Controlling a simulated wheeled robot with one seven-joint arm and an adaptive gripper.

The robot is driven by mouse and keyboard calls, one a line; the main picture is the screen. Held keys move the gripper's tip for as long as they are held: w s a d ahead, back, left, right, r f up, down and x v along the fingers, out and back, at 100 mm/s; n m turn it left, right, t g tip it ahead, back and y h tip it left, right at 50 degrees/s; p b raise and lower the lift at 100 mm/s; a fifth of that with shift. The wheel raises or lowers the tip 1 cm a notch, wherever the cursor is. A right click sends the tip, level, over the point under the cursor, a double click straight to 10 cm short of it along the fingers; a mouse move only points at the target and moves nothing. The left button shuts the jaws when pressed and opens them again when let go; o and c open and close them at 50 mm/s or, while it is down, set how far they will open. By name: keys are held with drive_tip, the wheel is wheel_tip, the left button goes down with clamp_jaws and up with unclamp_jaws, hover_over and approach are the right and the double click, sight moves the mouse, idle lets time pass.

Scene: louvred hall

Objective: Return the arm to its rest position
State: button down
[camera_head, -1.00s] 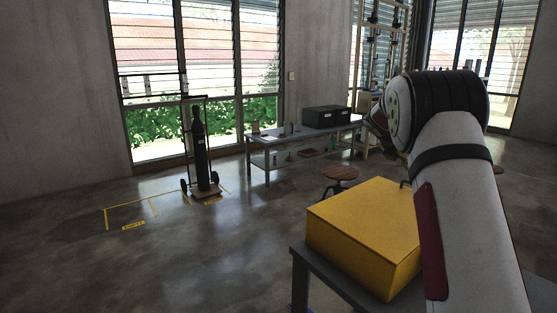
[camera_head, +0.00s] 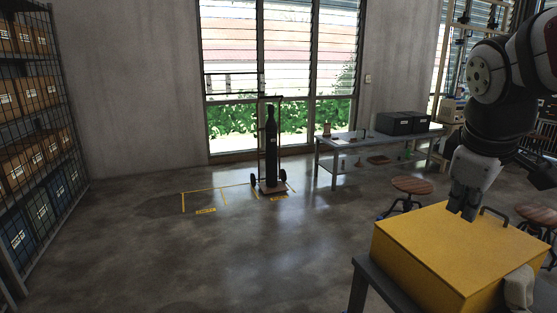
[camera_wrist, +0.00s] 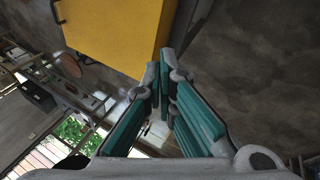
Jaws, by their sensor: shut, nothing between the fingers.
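My arm reaches in from the right edge of the head view, bent, with its wrist hanging downward. My gripper (camera_head: 461,207) points down in front of the far part of the yellow box (camera_head: 450,250) as seen from the head; whether it touches the box I cannot tell. In the wrist view my gripper (camera_wrist: 162,75) has its teal-padded fingers together at the tips, with nothing held. The yellow box also shows at the top of the wrist view (camera_wrist: 115,30), just left of and beyond the fingertips.
The box stands on a grey table (camera_head: 385,290). Two round stools (camera_head: 413,186) are behind it. A workbench (camera_head: 345,143) carries black cases (camera_head: 402,122). A gas cylinder on a trolley (camera_head: 271,150) stands by the window. Shelving (camera_head: 35,140) lines the left. The middle floor is clear.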

drive_tip(key=s+a+f+m+y+p, duration=0.1)
drive_tip(key=s+a+f+m, duration=0.1)
drive_tip(key=s+a, duration=0.3)
drive_tip(key=s+a+f+m+y, duration=0.2)
drive_tip(key=s+a, duration=0.4)
drive_tip(key=s, duration=0.7)
drive_tip(key=f+m, duration=0.1)
drive_tip(key=m, duration=0.1)
drive_tip(key=shift+s+a+m+p, duration=0.15)
drive_tip(key=shift+a+m+p, duration=0.05)
drive_tip(key=shift+m+p, duration=0.2)
